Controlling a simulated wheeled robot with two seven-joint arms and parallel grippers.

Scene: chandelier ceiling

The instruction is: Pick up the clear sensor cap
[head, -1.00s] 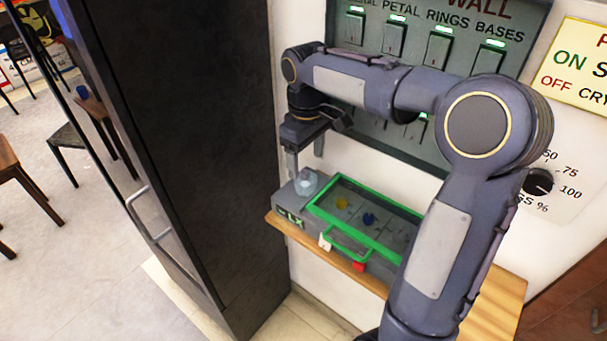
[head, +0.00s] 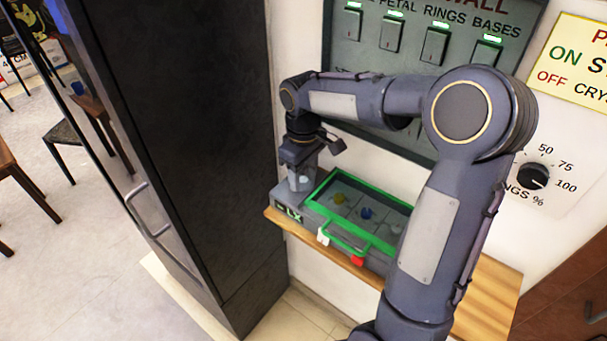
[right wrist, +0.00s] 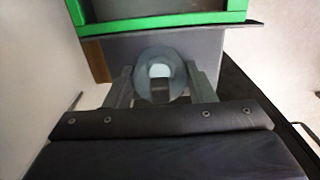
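The clear sensor cap (right wrist: 160,62) is a round, translucent piece with a pale centre. It sits on the left end of the grey LX box, and in the head view it (head: 304,183) is partly hidden by my gripper. My right gripper (head: 303,186) is lowered over it, fingers pointing down. In the right wrist view the fingers of my right gripper (right wrist: 162,88) stand apart, one on each side of the cap; I cannot tell whether they touch it. My left gripper is not in view.
The grey LX box (head: 290,214) has a green-framed lid (head: 345,238) with small coloured items beneath. It rests on a wooden shelf (head: 490,290) against the wall. A tall dark cabinet (head: 200,130) stands close on the left. A wall panel (head: 410,60) with lit switches is behind my arm.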

